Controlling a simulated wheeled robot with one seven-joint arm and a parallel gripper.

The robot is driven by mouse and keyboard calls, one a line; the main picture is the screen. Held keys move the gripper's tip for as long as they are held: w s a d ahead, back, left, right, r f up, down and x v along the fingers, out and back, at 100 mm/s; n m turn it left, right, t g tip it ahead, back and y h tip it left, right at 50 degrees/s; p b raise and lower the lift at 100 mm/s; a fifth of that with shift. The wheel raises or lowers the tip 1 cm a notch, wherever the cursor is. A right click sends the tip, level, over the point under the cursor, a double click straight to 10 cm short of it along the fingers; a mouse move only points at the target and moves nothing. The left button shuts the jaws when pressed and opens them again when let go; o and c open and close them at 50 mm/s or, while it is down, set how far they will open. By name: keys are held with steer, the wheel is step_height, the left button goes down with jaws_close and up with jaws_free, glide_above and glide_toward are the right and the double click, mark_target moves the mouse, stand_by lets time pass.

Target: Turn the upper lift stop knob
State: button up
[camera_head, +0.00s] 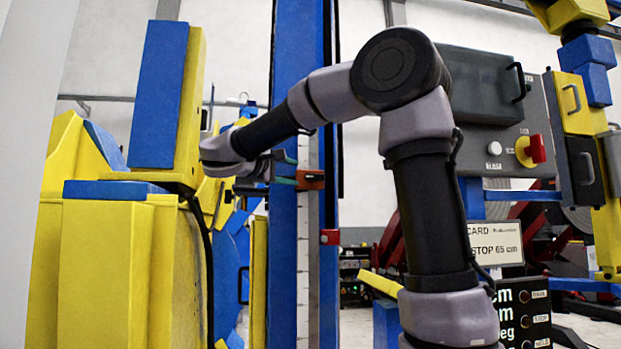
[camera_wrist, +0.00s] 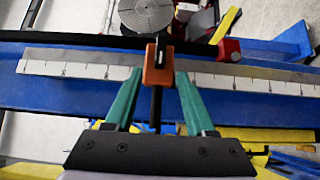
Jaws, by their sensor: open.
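The upper lift stop is an orange block (camera_head: 310,180) on the scaled face of the blue column (camera_head: 289,50). In the wrist view the orange block (camera_wrist: 157,76) carries a dark knob or bar that points toward my gripper. My gripper (camera_wrist: 159,78) has two green fingers, spread apart, one on each side of the orange block's near end. I cannot tell whether they touch it. In the head view my gripper (camera_head: 290,170) reaches the column from the left at the height of the orange block. A red lower stop (camera_head: 330,237) sits further down the column.
Yellow and blue machine parts (camera_head: 125,270) stand at the left, close to my wrist. A control panel (camera_head: 500,120) with a red and yellow switch (camera_head: 532,150) is at the right. A white sign (camera_head: 495,243) hangs below it.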

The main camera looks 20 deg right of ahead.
mark_target(308, 177)
steer(key=x, duration=0.8)
steer(key=shift+w+d, duration=0.15)
steer(key=shift+d, duration=0.05)
jaws_close()
